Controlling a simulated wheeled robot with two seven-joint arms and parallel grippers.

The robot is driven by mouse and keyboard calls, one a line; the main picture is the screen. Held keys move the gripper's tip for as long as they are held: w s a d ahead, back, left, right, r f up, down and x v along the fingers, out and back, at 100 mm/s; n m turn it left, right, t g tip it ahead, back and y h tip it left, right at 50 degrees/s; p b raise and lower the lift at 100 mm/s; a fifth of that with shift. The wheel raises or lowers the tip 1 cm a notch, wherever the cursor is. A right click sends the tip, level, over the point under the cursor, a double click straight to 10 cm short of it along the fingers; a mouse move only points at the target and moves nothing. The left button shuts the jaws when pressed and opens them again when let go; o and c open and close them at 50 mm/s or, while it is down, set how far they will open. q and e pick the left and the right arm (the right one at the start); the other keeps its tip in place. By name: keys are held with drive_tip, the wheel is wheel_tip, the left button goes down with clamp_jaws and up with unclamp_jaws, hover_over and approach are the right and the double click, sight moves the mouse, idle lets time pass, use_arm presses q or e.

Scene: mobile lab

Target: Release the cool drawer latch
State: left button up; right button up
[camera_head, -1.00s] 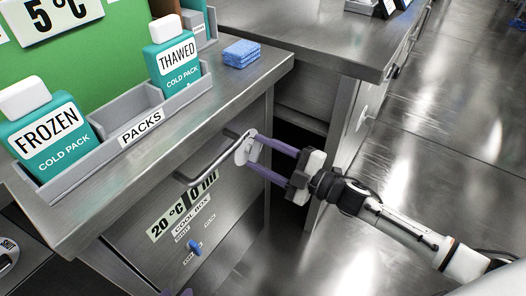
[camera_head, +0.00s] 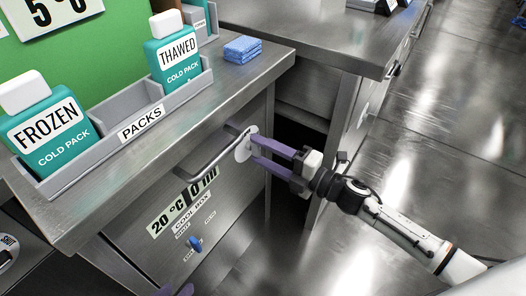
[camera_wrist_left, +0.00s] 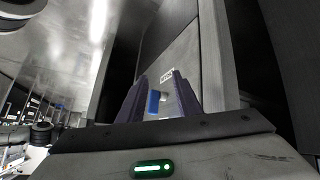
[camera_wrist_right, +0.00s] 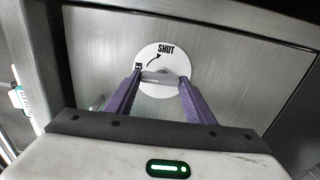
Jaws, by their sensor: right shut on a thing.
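The cool box drawer front (camera_head: 158,243) is closed flush under the bench top, with a bar handle (camera_head: 215,158). A white round latch plate (camera_head: 240,152) sits at the handle's right end. In the right wrist view the plate (camera_wrist_right: 163,52) reads SHUT with a curved arrow. My right gripper (camera_wrist_right: 160,80) is shut on the small grey latch bar at the plate's middle; its purple fingers (camera_head: 257,150) reach it from the right. My left gripper (camera_head: 175,290) barely shows at the bottom. In the left wrist view its fingers (camera_wrist_left: 158,95) are apart, with nothing clearly held.
On the bench, a grey PACKS tray (camera_head: 175,114) holds FROZEN (camera_head: 45,125) and THAWED (camera_head: 175,57) bottles, beside a blue cloth (camera_head: 242,48). Open floor (camera_head: 440,150) lies to the right.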

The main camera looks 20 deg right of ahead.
idle(0.3)
drive_tip(key=o, duration=1.1)
drive_tip(key=shift+c, duration=0.2)
use_arm(q)
drive_tip(key=shift+s+f, duration=0.15)
use_arm(e)
drive_tip(key=shift+s+d, duration=0.3)
drive_tip(key=shift+s, duration=0.15)
use_arm(q)
drive_tip(key=shift+s+a+r+t+p, duration=0.1)
drive_tip(key=shift+a+r+t+p, duration=0.2)
drive_tip(key=shift+a+r+p, duration=0.45)
use_arm(e)
drive_tip(key=v, duration=0.9)
use_arm(q)
drive_tip(key=shift+s+d+f, duration=0.1)
drive_tip(key=shift+d+f, duration=0.1)
drive_tip(key=shift+f, duration=0.05)
use_arm(e)
drive_tip(key=shift+d, duration=0.1)
